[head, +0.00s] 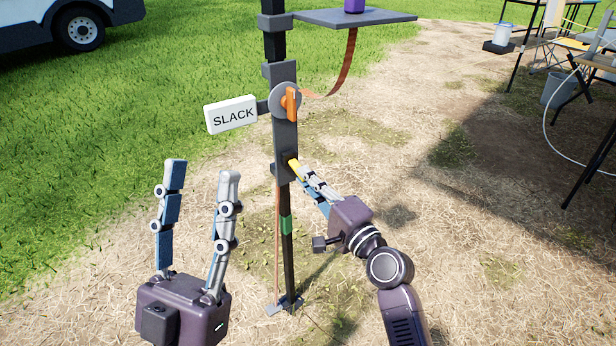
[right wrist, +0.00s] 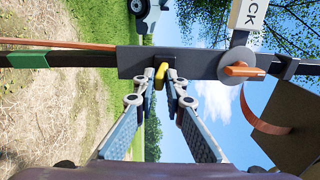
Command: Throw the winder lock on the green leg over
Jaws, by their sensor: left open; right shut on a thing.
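The green leg is a dark upright post (head: 287,257) with a green band (head: 286,225); the band also shows in the right wrist view (right wrist: 27,61). A grey plate on the post carries a small yellow lever (head: 294,170), which I take as the winder lock. My right gripper (head: 301,166) is shut on this lever (right wrist: 160,75), its fingertips hiding part of it. Above it is an orange handle (head: 291,103) on a grey disc, with a white SLACK sign (head: 232,114) beside it. My left gripper (head: 203,168) is open and empty, left of the post.
An orange-brown strap (head: 346,68) curves from the disc up to a grey shelf (head: 350,18) bearing a purple object (head: 354,5). Tables and a bucket (head: 559,90) stand at right. A white vehicle (head: 70,25) is at upper left. Open ground surrounds the post.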

